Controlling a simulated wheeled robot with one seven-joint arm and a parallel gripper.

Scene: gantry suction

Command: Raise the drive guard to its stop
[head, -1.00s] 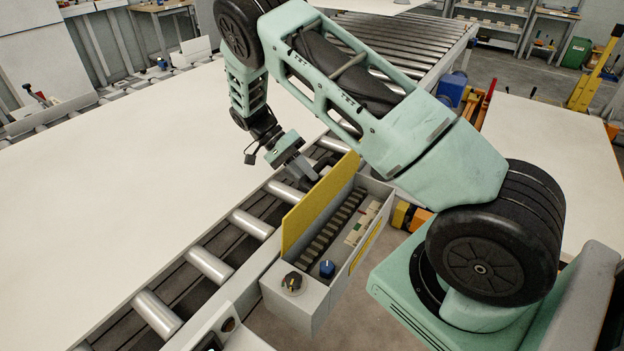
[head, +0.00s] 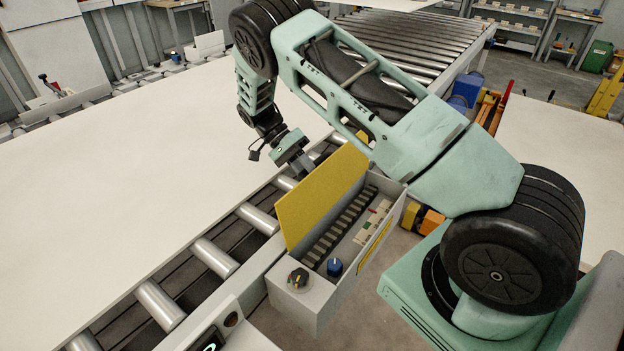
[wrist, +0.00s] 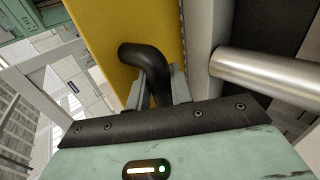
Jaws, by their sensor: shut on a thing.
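The drive guard (head: 322,195) is a yellow panel standing raised along the roller side of an open grey drive box (head: 318,290). Inside the box a toothed black strip shows. In the wrist view the yellow guard (wrist: 160,18) fills the upper middle, with a black curved handle (wrist: 150,62) on it. My gripper (wrist: 158,92) is shut on that handle, a finger on each side of it. In the head view my gripper (head: 306,168) is at the far end of the guard, its fingertips partly hidden behind the panel.
A roller conveyor (head: 215,258) runs beside the box, with a large white sheet (head: 120,170) to its left. A blue knob (head: 334,267) and a black knob (head: 298,278) sit on the box's near end. An orange and yellow part (head: 425,217) lies beyond the box.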

